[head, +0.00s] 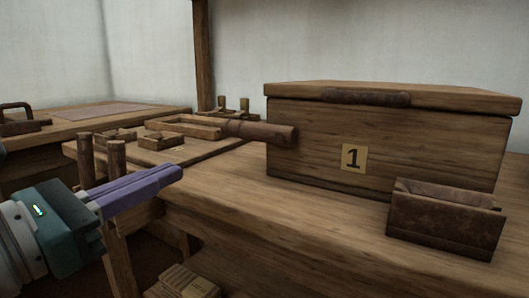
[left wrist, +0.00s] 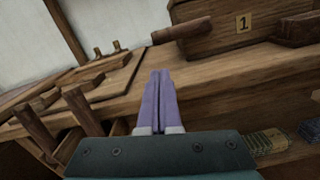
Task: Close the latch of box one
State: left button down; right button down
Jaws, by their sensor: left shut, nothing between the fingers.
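Box one (head: 310,140) is a wooden chest with a yellow "1" label (head: 353,157), standing on the bench at the right of the head view. Its lid (head: 440,98) is down. A dark rusty bar (head: 365,97) runs along the lid's front edge; I cannot tell whether it is the latch or a handle. Box one is partly visible at the top of the left wrist view (left wrist: 220,35). My left gripper (head: 174,177) is shut and empty, left of the box and apart from it, by the bench's front edge. Its purple fingers point toward the bench in the left wrist view (left wrist: 160,74).
A rusty open bin (head: 445,220) stands before the box's right front. A thick wooden rod (head: 265,132) lies left of the box. Upright posts (head: 86,160) rise near my left gripper. Bundles (head: 185,283) lie below.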

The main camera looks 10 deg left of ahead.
aim_at(260, 132)
pick_arm(q)
jog(key=x, duration=1)
jog(key=shift+d, duration=0.1)
jog(key=shift+r, duration=0.1)
